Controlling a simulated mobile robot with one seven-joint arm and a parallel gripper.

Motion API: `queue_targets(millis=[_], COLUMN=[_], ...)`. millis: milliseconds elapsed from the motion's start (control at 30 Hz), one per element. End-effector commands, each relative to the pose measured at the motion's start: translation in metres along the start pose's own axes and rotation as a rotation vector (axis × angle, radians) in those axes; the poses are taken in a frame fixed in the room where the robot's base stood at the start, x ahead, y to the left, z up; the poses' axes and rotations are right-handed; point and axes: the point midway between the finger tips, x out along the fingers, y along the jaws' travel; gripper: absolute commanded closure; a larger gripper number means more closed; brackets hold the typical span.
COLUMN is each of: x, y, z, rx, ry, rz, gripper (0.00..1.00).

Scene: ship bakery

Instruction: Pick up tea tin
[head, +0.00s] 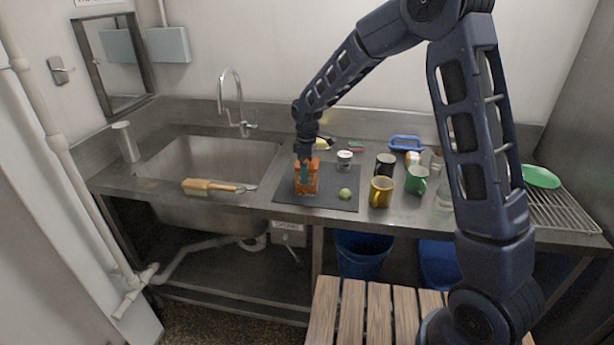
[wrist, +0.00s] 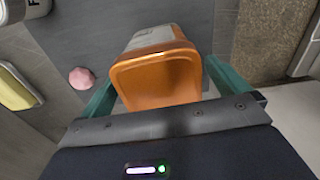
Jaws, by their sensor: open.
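The tea tin, an orange box-like tin (head: 312,184), stands on a dark mat (head: 285,196) on the steel counter. In the wrist view the tin (wrist: 158,80) shows its orange top end, with a paler side beyond it. My gripper (head: 305,172) points down over the tin in the head view. In the wrist view my gripper (wrist: 162,78) is open, with one green finger on each side of the tin. A gap shows at the left finger; contact at the right finger cannot be told.
A green round item (head: 345,193) and a white can (head: 344,157) are right of the tin. The sink (head: 210,165) and a wooden-handled brush (head: 208,186) are left.

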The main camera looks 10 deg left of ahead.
Motion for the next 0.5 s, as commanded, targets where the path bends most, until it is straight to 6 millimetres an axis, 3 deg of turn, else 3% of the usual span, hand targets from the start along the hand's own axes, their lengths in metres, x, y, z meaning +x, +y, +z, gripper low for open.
queue_targets(millis=[300,500], x=[0.0083,0.0083], y=[0.0,0.0], z=[0.0,0.0], rx=[0.001,0.001], ry=[0.001,0.001], rz=[0.001,0.001], gripper=[0.0,0.39])
